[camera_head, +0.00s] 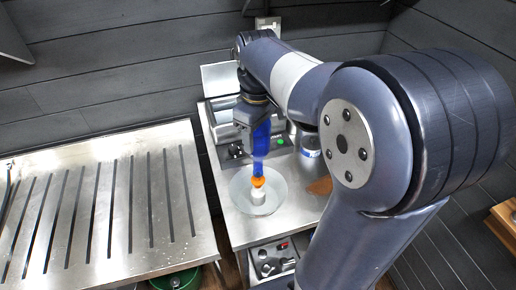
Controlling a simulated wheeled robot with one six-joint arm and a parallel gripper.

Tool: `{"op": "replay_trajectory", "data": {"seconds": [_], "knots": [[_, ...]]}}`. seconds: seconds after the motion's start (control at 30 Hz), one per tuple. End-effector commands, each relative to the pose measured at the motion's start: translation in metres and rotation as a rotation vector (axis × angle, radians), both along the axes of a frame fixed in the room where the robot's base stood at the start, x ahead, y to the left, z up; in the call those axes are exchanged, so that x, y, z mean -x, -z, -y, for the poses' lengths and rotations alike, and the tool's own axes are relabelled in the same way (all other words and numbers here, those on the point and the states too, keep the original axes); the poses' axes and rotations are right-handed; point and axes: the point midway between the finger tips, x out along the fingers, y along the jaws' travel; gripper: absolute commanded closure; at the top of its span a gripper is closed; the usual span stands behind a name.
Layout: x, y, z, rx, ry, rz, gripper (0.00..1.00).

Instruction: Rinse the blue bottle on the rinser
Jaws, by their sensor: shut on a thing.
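The blue bottle (261,140) hangs from my gripper (254,112), which is shut on it at its upper end. The bottle points downward, roughly upright, with an orange part (258,182) at its lower end. I cannot tell whether the orange part belongs to the bottle. Directly below is the white nozzle (257,197) of the rinser, in the middle of its round pale dish (275,197). The orange part appears right at the top of the nozzle; whether they touch is unclear. The fingertips are partly hidden by the gripper body and bottle.
A slotted steel draining table (100,195) stands to the left. Behind the dish is a steel machine with a green button (280,142). A blue-and-white container (310,146) and a brown patch (320,186) lie to the right, near my arm. A control box (270,260) is in front.

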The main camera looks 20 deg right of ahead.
Motion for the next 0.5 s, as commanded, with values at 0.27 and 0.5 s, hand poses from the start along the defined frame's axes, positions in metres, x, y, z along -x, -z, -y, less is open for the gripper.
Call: {"op": "replay_trajectory", "data": {"seconds": [0.27,0.5], "knots": [[0.000,-0.017,0.000,0.000,0.000,0.001,0.72],[0.000,-0.029,0.000,0.000,0.000,0.001,0.72]]}}
